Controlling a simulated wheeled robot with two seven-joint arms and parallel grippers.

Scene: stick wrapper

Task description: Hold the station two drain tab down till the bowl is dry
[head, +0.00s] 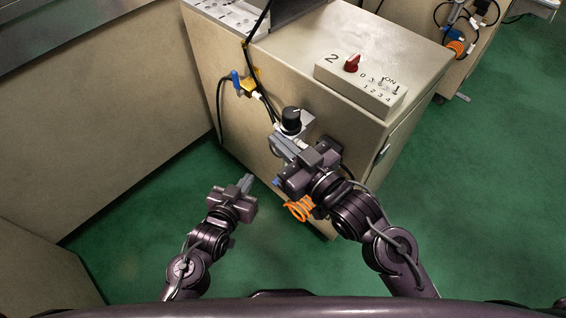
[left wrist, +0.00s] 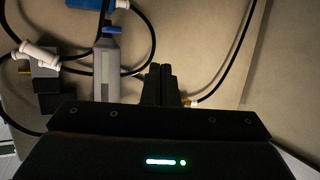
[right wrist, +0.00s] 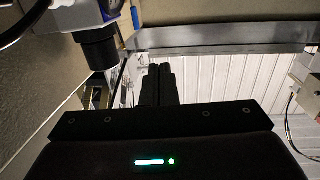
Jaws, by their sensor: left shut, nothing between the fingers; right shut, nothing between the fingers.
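The station two filter unit has a black knob (head: 291,119) on top and is mounted on the cabinet side. Its grey bowl (left wrist: 107,75), with a window strip, shows in the left wrist view, with a blue tab (left wrist: 111,30) at its end. In the head view my right gripper hides most of the bowl. My left gripper (head: 246,183) is shut and empty, to the left of and apart from the unit. My right gripper (head: 279,143) is shut and empty, close in front of the unit; the knob (right wrist: 98,48) is left of its fingers in the right wrist view.
A control box (head: 358,85) marked 2, with a red knob (head: 352,63) and switches, sits on the cabinet top (head: 400,40). A blue valve (head: 236,82) and black hoses are left of the unit. An orange coil (head: 300,208) hangs below my right gripper. Green floor is open lower left.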

